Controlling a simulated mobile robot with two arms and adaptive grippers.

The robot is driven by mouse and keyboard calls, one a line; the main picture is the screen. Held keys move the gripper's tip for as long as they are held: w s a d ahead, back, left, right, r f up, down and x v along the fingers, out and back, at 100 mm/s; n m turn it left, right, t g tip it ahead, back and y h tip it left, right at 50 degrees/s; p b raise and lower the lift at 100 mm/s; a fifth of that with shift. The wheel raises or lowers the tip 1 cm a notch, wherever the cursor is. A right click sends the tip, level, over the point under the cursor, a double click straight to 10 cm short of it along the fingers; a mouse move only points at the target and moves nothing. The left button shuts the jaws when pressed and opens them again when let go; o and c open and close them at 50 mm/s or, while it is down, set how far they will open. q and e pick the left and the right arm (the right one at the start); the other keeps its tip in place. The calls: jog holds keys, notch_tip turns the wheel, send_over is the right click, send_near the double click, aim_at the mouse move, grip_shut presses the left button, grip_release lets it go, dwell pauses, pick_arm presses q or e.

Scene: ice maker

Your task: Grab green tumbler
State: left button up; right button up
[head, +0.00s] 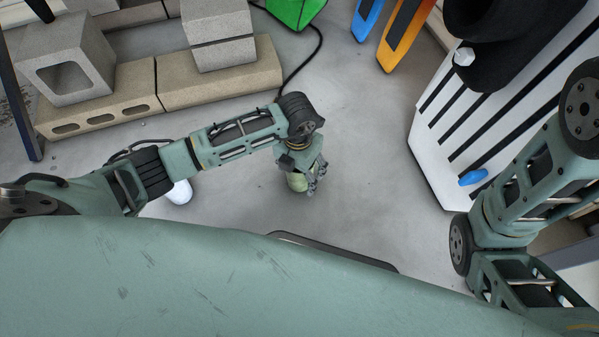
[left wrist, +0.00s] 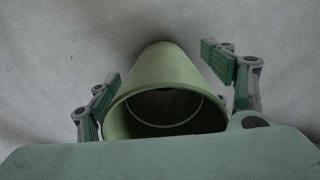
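The light green tumbler (head: 297,182) is on the grey floor area in the middle of the head view, partly covered by my left gripper (head: 314,178). In the left wrist view the tumbler (left wrist: 168,72) shows its open rim towards the camera. The two fingers of my left gripper (left wrist: 164,68) stand apart, one on each side of the tumbler. A gap shows on the right; the left finger is close to the wall, and I cannot tell whether it touches. My right arm shows at the right of the head view, but its gripper is out of view.
A white rounded object (head: 180,192) lies under my left forearm. Concrete blocks (head: 165,84) stand at the upper left. A white slatted panel (head: 436,150) with a small blue object (head: 473,177) is at the right. A black cable (head: 318,50) runs behind. Grey floor around the tumbler is clear.

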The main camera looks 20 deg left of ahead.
pick_arm(q)
jog(key=c, duration=1.1)
